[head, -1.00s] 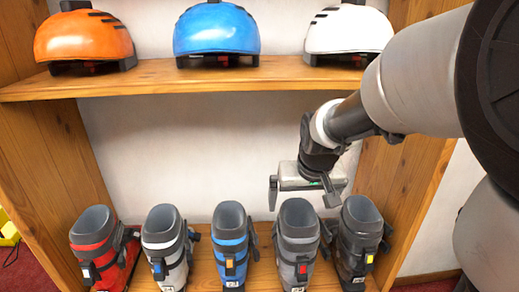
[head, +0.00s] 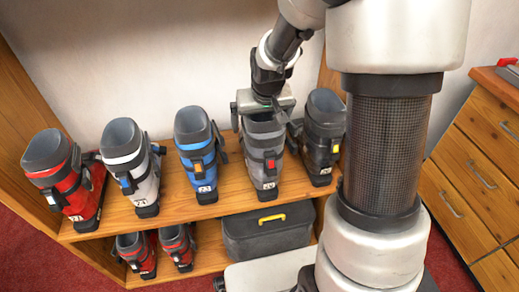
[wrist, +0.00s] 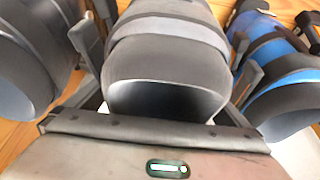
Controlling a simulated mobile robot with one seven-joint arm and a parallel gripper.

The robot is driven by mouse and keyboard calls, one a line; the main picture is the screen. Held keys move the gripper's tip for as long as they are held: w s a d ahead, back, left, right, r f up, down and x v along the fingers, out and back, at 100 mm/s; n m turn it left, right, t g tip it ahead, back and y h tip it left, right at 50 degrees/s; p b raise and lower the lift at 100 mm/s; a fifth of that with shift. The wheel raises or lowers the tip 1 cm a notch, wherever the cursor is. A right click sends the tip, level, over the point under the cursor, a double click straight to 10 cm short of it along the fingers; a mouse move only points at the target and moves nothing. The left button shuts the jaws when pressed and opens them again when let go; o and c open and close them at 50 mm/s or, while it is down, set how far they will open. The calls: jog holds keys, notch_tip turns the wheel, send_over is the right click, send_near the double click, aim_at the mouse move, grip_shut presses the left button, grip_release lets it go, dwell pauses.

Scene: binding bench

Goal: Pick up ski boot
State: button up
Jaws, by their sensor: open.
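Several ski boots stand in a row on a wooden shelf in the head view: red (head: 70,178), white (head: 133,165), blue (head: 198,150), grey (head: 264,165) and dark grey (head: 322,140). My gripper (head: 266,122) is at the top of the grey boot. In the wrist view, my open gripper's fingers (wrist: 165,75) lie on either side of the grey boot's cuff (wrist: 165,60), with its dark opening close to the palm. Whether the fingers touch the cuff I cannot tell. The blue boot (wrist: 280,75) and the dark boot (wrist: 35,60) stand close on either side.
The lower shelf holds two red boots (head: 178,245) and a dark box with a yellow handle (head: 268,238). A wooden drawer cabinet (head: 470,180) stands at the right. Neighbouring boots leave little room beside the grey one.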

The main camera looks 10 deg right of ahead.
jog(key=shift+f, duration=0.1)
jog(key=c, duration=1.7)
jog(key=shift+w, duration=0.15)
jog(key=c, duration=0.3)
